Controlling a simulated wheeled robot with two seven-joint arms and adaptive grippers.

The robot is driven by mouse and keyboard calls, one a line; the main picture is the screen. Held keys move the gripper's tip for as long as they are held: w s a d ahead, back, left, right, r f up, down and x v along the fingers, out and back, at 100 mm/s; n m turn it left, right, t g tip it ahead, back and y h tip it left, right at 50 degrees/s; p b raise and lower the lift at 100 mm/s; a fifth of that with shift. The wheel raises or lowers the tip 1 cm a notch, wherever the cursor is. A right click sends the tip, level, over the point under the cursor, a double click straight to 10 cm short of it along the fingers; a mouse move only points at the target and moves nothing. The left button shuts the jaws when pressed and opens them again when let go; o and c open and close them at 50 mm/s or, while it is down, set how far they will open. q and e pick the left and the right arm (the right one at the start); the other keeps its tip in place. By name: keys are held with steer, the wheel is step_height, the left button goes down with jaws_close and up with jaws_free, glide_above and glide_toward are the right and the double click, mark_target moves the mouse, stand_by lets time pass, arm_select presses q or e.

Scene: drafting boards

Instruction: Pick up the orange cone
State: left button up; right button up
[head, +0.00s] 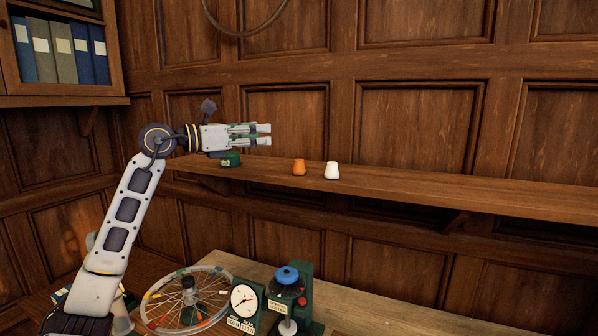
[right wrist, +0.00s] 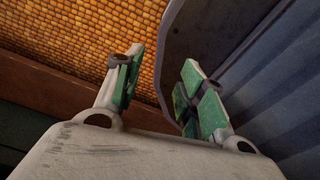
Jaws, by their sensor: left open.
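A small orange cone (head: 299,168) with a rounded top stands upright on the wooden wall shelf (head: 430,189) in the head view. My left gripper (head: 263,134) is open and empty. In the picture it is above and to the left of the orange cone, with its fingers pointing right, apart from the cone. My right gripper (right wrist: 163,62) shows only in the right wrist view, with its green-padded fingers apart and nothing between them. The cone does not show in that view.
A white cone (head: 331,171) stands just right of the orange one. A dark green object (head: 230,159) sits on the shelf below my left gripper. Below are a spoked wheel (head: 152,312), a dial gauge (head: 244,301) and a blue-knobbed device (head: 287,275). The shelf's right part is clear.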

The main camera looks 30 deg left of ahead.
arm_select(q)
steer(key=f+b, duration=0.2)
steer(key=b, duration=0.6)
glide_toward(296, 161)
steer(key=shift+v, duration=1.15)
arm_select(e)
steer(key=w+d+f, duration=0.1)
steer(key=d+f, duration=0.3)
steer(key=f, duration=0.4)
steer(key=shift+w+f+h, duration=0.25)
steer(key=shift+w+h, duration=0.05)
arm_select(q)
steer(key=p+x, duration=0.2)
steer(key=x, duration=0.5)
steer(key=shift+w+d, duration=0.1)
steer(key=shift+w, duration=0.2)
steer(key=shift+w+d, duration=0.2)
steer(key=shift+w, duration=0.15)
arm_select(e)
steer(key=a+r, duration=0.1)
steer(key=s+a+r, duration=0.1)
steer(key=shift+s+a+r, duration=0.1)
steer(key=shift+a+r, duration=0.1)
steer(key=shift+a, duration=0.1)
